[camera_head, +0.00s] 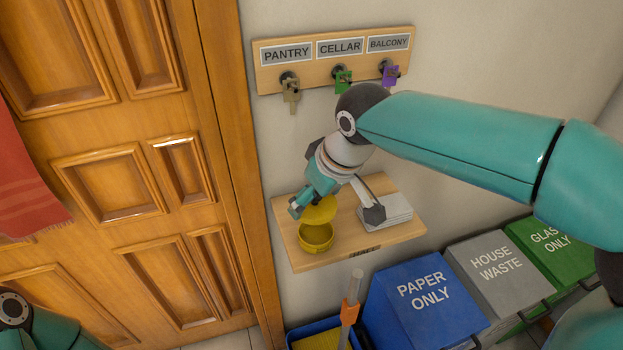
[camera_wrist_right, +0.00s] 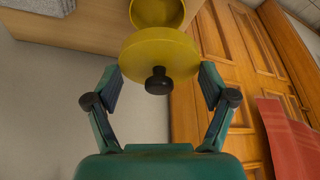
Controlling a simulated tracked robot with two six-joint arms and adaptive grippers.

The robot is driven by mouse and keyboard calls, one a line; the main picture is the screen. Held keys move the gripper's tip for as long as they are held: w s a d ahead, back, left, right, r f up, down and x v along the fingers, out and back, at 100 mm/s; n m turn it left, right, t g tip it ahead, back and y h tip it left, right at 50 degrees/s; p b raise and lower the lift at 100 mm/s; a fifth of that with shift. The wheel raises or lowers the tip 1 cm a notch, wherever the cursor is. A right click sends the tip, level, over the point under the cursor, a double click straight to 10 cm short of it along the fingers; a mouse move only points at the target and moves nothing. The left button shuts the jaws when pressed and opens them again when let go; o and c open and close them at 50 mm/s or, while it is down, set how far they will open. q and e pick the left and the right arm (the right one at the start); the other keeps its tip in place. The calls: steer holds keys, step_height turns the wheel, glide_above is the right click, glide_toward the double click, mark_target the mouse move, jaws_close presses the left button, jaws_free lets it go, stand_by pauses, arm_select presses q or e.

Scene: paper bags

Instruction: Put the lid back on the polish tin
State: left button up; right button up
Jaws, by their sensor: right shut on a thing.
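The yellow polish tin (camera_head: 316,239) stands open on the small wooden shelf (camera_head: 300,262). In the right wrist view the tin (camera_wrist_right: 157,13) shows at the top edge, with part of its hollow inside visible. My right gripper (camera_head: 322,206) is shut on the yellow lid (camera_head: 320,211), holding it apart from the tin and just above it. In the right wrist view the lid (camera_wrist_right: 140,52) sits between both fingers, with a dark knob at its middle. My left gripper is out of view; only part of my left arm shows at the lower left.
A grey stack (camera_head: 397,213) lies on the shelf, right of the tin. A key rack (camera_head: 335,61) with several keys hangs above. A blue paper bin (camera_head: 424,297), grey bin (camera_head: 494,270) and green bin (camera_head: 546,243) stand below right. A wooden door (camera_head: 120,170) is at left.

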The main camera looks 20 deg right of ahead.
mark_target(320, 206)
steer(key=shift+d+f, duration=0.1)
steer(key=shift+f+b, duration=0.4)
steer(key=shift+b, duration=0.05)
step_height(320, 206, down, 2)
steer(key=shift+f+b, duration=0.15)
steer(key=shift+b, duration=0.8)
steer(key=shift+f+b, duration=1.25)
steer(key=shift+f, duration=0.25)
steer(key=shift+s+r, duration=0.1)
steer(key=shift+r, duration=0.1)
steer(key=c, duration=0.8)
steer(key=shift+d, duration=0.1)
